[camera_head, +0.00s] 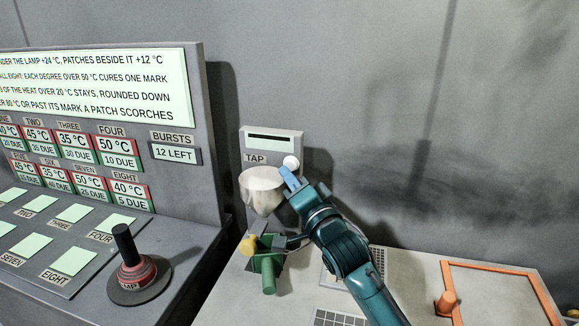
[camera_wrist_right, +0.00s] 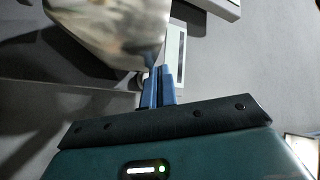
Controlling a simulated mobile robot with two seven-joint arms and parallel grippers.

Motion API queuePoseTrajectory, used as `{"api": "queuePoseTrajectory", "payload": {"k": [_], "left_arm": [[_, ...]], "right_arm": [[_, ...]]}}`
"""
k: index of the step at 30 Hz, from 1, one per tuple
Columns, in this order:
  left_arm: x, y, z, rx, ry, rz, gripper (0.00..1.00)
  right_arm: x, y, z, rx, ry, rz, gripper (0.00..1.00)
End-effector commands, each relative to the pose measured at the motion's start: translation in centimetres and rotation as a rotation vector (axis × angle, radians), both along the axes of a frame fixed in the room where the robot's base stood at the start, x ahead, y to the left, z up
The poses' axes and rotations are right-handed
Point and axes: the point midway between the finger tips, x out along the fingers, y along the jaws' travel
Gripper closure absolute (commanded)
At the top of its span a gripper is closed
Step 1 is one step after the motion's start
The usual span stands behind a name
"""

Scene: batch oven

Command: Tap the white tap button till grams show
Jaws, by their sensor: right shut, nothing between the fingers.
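The white tap button (camera_head: 291,162) is a round knob at the lower right of the grey TAP panel (camera_head: 256,146) on the back wall. The button cannot be made out there. My left gripper is not in view.
The pale funnel (camera_head: 262,188) hangs below the panel, just left of my right gripper. A green fixture with a yellow knob (camera_head: 248,245) stands beneath it. At left are a sign console (camera_head: 212,120) and a black-handled lamp stick (camera_head: 126,245). An orange frame (camera_head: 500,266) lies at right.

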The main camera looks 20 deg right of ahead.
Motion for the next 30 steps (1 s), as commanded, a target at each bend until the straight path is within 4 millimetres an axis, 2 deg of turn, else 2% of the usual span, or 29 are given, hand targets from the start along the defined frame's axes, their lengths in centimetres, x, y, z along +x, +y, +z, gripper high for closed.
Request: {"api": "queuePoseTrajectory", "payload": {"k": [9,30], "left_arm": [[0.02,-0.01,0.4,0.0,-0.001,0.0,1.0],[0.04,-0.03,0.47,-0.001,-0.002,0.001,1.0]], "right_arm": [[0.72,-0.51,0.08,0.0,-0.001,0.0,1.0],[1.04,-0.72,0.03,-0.001,0.0,0.0,1.0]]}}
